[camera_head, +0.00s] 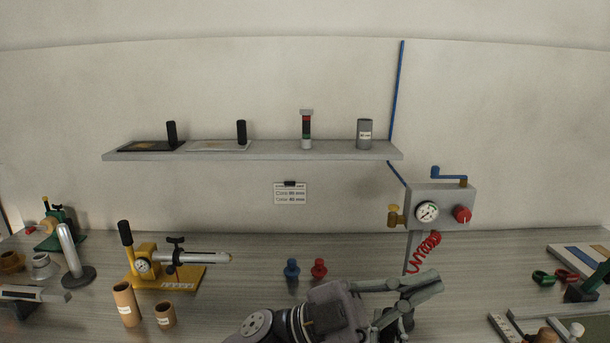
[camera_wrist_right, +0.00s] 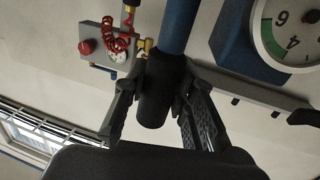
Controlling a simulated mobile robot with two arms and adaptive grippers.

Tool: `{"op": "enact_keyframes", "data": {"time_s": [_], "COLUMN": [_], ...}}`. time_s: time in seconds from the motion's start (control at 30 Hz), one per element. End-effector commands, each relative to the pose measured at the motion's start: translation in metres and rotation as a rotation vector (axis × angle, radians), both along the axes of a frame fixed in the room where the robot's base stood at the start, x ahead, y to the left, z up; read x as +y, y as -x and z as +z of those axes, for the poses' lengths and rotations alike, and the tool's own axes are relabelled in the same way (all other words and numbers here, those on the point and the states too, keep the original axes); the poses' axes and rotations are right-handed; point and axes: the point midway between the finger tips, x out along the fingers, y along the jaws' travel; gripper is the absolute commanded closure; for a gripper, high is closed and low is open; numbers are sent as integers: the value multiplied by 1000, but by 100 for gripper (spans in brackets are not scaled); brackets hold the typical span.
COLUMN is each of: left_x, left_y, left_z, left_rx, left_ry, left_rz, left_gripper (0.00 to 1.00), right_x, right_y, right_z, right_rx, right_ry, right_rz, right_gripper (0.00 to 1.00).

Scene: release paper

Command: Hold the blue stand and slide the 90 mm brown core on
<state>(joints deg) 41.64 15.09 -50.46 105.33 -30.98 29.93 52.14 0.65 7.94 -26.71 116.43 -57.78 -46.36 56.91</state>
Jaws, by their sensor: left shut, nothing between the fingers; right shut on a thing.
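A taller brown core (camera_head: 126,305) and a shorter brown core (camera_head: 165,316) stand on the table at the front left in the head view; their labels are too small to read. My left gripper (camera_head: 432,282) is shut and empty at the front, well right of both cores. In the right wrist view, my right gripper (camera_wrist_right: 157,95) is shut on the black grip (camera_wrist_right: 155,90) at the end of a blue rod. A blue body (camera_wrist_right: 238,45) with a round green-banded gauge (camera_wrist_right: 290,30) is beside it, part of the blue stand. The blue stand is not in the head view.
A yellow stand (camera_head: 178,275) with a gauge and pale spindle is behind the cores. Blue (camera_head: 291,269) and red (camera_head: 319,268) knobs stand mid-table. A grey gauge box (camera_head: 440,205) and shelf (camera_head: 250,153) are at the back. Bare table lies between the yellow stand and knobs.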

Motion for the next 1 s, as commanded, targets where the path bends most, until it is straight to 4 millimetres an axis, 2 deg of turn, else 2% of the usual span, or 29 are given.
{"op": "enact_keyframes", "data": {"time_s": [0.1,0.23,0.4,0.5,0.6,0.7,0.9,1.0], "left_x": [-11,4,52,88,126,166,234,257], "left_y": [24,28,6,-18,-45,-74,-118,-131], "left_z": [-47,-109,-174,-199,-213,-218,-209,-202], "left_rx": [-293,-551,-777,-870,-937,-977,-996,-992], "left_ry": [-228,-485,-807,-998,-1190,-1382,-1694,-1794], "left_rz": [-102,-221,-348,-401,-437,-455,-461,-459], "left_gripper": [100,100,100,100,100,100,100,100], "right_x": [1,1,1,1,1,1,1,1], "right_y": [0,0,0,0,0,0,0,0], "right_z": [0,0,0,-1,-1,-1,-1,-1], "right_rx": [1,1,1,1,1,1,1,2], "right_ry": [-1,-1,-1,-1,-1,-1,-1,-1], "right_rz": [2,2,2,2,2,2,2,2], "right_gripper": [100,100,100,100,100,100,100,100]}}
